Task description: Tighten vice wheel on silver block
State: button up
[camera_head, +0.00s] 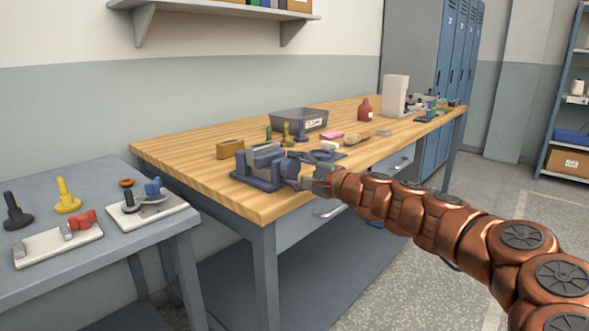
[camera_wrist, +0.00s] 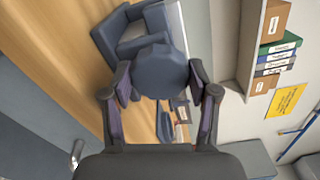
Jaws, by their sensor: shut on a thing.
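A blue-grey vice (camera_head: 258,181) stands near the front left corner of the wooden workbench. A grey block (camera_head: 265,155) shows at its jaws; how firmly it is clamped cannot be told. The vice wheel (camera_head: 291,168) is at the right end of the vice, partly hidden by my gripper (camera_head: 308,178). In the wrist view the wheel (camera_wrist: 158,70) is a dark, rounded disc between the two fingers of my gripper (camera_wrist: 160,80), which is shut on it from both sides. The vice body (camera_wrist: 112,38) lies beyond the wheel there, and most of the block is hidden.
Behind the vice on the bench (camera_head: 190,160) are a grey bin (camera_head: 300,121), a brass-coloured block (camera_head: 230,149) and several small items. A lower grey table (camera_head: 70,180) with knobs and fixture plates is at left.

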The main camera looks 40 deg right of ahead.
jog(key=o, duration=1.2)
jog(key=shift+c, duration=0.2)
jog(key=v, duration=0.7)
jog(key=shift+s, duration=0.25)
